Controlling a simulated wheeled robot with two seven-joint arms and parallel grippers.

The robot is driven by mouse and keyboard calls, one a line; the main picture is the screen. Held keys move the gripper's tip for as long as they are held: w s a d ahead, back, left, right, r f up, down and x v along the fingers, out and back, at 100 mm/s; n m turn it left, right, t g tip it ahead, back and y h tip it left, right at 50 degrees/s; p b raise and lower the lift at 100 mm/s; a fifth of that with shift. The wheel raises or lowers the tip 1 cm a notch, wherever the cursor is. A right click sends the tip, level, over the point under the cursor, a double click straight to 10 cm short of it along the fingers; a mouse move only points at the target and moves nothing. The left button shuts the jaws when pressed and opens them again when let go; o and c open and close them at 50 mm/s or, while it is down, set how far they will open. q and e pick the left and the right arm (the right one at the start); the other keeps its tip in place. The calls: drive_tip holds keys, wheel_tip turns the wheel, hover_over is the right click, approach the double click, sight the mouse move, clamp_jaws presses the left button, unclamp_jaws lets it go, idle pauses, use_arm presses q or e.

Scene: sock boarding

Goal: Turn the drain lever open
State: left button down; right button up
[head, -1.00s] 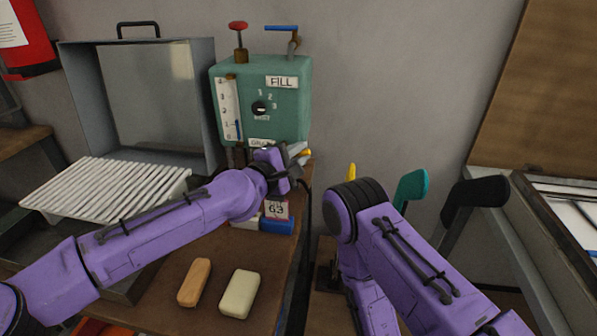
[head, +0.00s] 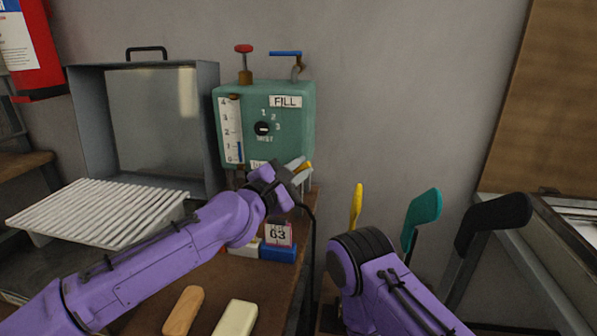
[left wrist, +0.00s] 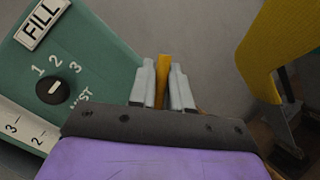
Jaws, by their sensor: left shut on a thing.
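The drain lever (left wrist: 163,75) shows as a narrow yellow bar between the fingers in the left wrist view. In the head view only a bit of yellow (head: 306,166) shows by the fingertips. My left gripper (head: 298,165) is at the lower right of the green control box (head: 300,118), under a partly hidden label. In the left wrist view its grey fingers (left wrist: 162,85) are shut on the lever from both sides. The lever's base is hidden. My right arm is in view, but its gripper is not.
A red-handled valve (head: 244,62) and a blue lever (head: 287,54) stand on top of the box. A blue block (head: 278,253) with a number card sits below the gripper. Yellow (head: 356,205), teal (head: 422,215) and black (head: 497,212) upright forms stand to the right.

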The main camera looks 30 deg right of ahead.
sight(296, 171)
use_arm(q)
drive_tip(key=c, duration=1.1)
unclamp_jaws()
drive_tip(key=shift+c, duration=0.2)
drive_tip(key=b+v, duration=0.1)
drive_tip(key=v, duration=0.5)
drive_tip(key=shift+s+a, duration=0.1)
drive_tip(key=shift+a, duration=0.15)
drive_tip(key=shift+s+a+f, duration=0.1)
drive_tip(key=shift+s+a, duration=0.2)
drive_tip(key=shift+a, duration=0.05)
